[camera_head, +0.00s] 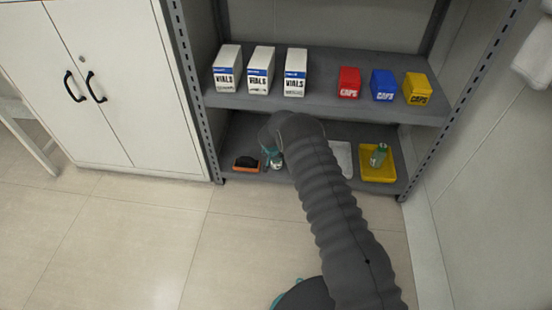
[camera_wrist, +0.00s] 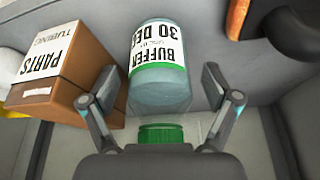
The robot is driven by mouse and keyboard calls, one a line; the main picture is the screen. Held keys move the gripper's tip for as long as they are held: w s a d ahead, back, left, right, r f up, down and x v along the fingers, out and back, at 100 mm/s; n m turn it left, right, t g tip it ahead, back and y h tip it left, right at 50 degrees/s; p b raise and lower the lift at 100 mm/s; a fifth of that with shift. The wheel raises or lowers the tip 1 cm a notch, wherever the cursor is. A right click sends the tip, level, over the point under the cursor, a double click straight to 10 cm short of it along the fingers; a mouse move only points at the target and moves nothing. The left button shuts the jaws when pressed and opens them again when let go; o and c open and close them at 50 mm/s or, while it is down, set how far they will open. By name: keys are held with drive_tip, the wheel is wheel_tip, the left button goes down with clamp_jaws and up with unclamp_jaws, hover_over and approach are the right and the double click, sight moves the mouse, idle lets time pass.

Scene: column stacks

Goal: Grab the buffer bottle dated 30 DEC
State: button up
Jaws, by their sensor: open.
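The buffer bottle (camera_wrist: 159,85) fills the middle of the wrist view, with a label reading BUFFER and 30 DEC. It is clear, holds pale greenish liquid, and its green cap (camera_wrist: 161,134) faces my palm. My gripper (camera_wrist: 159,76) is open, with one finger on each side of the bottle and a visible gap at both sides. In the head view my arm covers most of that spot on the lower shelf, and only a small part of the gripper area shows. Another bottle (camera_head: 379,154) with a green tint is in a yellow tray (camera_head: 391,175) at the right.
A brown box (camera_wrist: 70,65) marked PARTS and TUBING stands close to the left finger in the wrist view. An orange and black item (camera_head: 247,163) lies on the lower shelf (camera_head: 225,160). Vials boxes (camera_head: 261,72) and caps boxes (camera_head: 383,84) stand on the shelf above.

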drive_tip(key=c, duration=1.4)
drive_tip(key=shift+c, duration=0.2)
